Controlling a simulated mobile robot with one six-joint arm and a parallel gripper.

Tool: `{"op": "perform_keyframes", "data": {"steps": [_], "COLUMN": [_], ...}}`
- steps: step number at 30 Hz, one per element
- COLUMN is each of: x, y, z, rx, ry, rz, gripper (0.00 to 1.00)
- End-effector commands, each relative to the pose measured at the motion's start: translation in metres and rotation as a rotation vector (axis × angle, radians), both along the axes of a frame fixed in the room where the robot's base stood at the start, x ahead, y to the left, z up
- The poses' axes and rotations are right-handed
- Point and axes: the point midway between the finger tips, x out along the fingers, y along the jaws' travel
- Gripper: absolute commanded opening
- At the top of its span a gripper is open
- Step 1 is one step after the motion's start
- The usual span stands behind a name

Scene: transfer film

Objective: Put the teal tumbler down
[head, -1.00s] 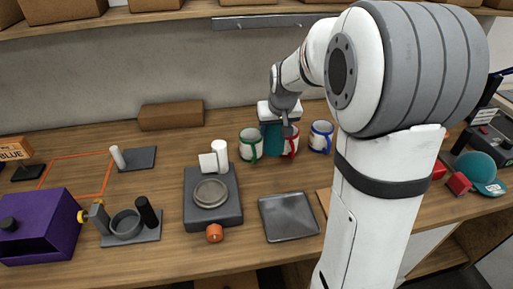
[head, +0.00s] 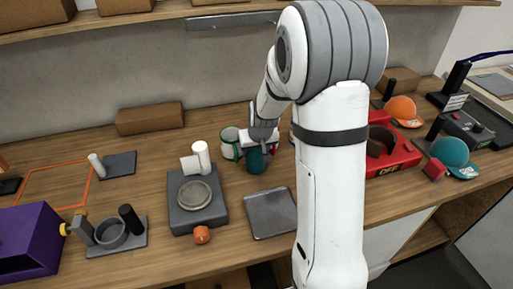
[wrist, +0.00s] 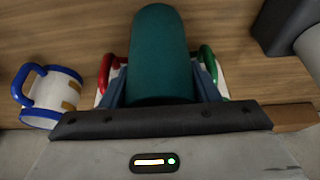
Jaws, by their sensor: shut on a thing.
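The teal tumbler (head: 257,161) is held in my gripper (head: 262,143) over the wooden table, just right of and in front of the green-handled mug. In the wrist view the tumbler (wrist: 160,50) lies between the two blue-grey fingers (wrist: 162,90), which are shut on its sides. I cannot tell whether its base touches the table.
The green-handled mug (head: 230,142) is close to the tumbler. The wrist view shows a blue-handled mug (wrist: 55,92) and a red handle (wrist: 105,72). A grey tray (head: 271,213) and a burner-like device (head: 196,203) stand nearer. A red tray (head: 397,160) is right of my arm.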

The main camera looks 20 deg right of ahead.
Motion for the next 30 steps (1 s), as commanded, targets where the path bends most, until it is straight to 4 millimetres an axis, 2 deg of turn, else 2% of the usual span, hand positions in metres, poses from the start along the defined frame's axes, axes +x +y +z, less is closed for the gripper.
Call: {"op": "perform_keyframes", "data": {"steps": [5, 6, 9, 16, 20, 23, 30], "x": [0.000, 0.000, 0.000, 0.000, -0.001, -0.006, -0.025], "y": [0.000, 0.000, 0.001, 0.001, 0.001, 0.001, 0.001], "z": [-0.004, -0.003, -0.002, -0.001, 0.006, 0.019, 0.064], "rx": [0.000, 0.000, 0.000, 0.001, 0.001, 0.001, -0.001], "ry": [-0.001, 0.000, 0.000, 0.000, -0.003, -0.005, -0.006], "rz": [0.000, 0.001, 0.001, 0.001, 0.001, 0.001, 0.002], "gripper": [0.28, 0.58, 0.64, 0.64, 0.64, 0.64, 0.64]}}
